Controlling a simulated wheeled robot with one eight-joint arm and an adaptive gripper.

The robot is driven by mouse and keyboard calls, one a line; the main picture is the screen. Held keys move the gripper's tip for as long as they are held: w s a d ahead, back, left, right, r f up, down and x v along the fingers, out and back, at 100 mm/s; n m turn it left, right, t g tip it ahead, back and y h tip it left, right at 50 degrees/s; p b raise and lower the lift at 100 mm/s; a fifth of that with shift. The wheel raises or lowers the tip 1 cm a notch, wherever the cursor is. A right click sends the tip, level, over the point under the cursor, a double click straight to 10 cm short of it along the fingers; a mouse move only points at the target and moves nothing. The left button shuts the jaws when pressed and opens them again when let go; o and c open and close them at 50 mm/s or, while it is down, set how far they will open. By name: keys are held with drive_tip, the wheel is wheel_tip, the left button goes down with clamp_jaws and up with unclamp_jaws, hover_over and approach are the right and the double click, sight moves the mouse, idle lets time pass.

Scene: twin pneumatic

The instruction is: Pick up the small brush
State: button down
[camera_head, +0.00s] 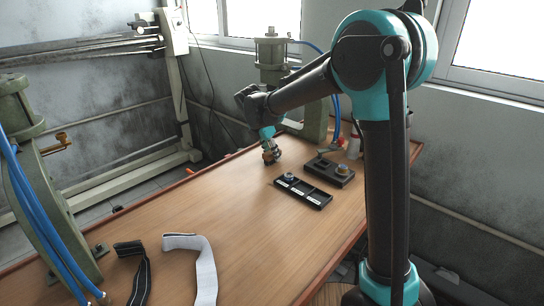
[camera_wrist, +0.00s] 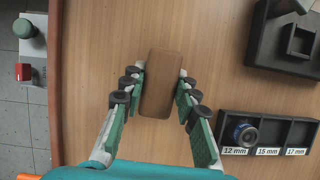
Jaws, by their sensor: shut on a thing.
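The small brush (camera_wrist: 160,84) shows in the wrist view as a plain brown wooden block with rounded corners. Its bristles are not visible from above. My gripper (camera_wrist: 161,76) is shut on it, with one finger against each long side. In the head view my gripper (camera_head: 270,152) is low over the far part of the table, and the brush is too small and covered there to make out clearly. I cannot tell whether the brush touches the table.
A black tray (camera_head: 317,196) with labelled compartments holds a round fitting in its 12 mm slot. A dark block (camera_head: 343,174) stands behind it. A black strap (camera_head: 139,278) and a white strap (camera_head: 205,265) lie at the front. Green presses flank the table; its middle is clear.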

wheel_tip(320, 180, up, 20)
idle(0.6)
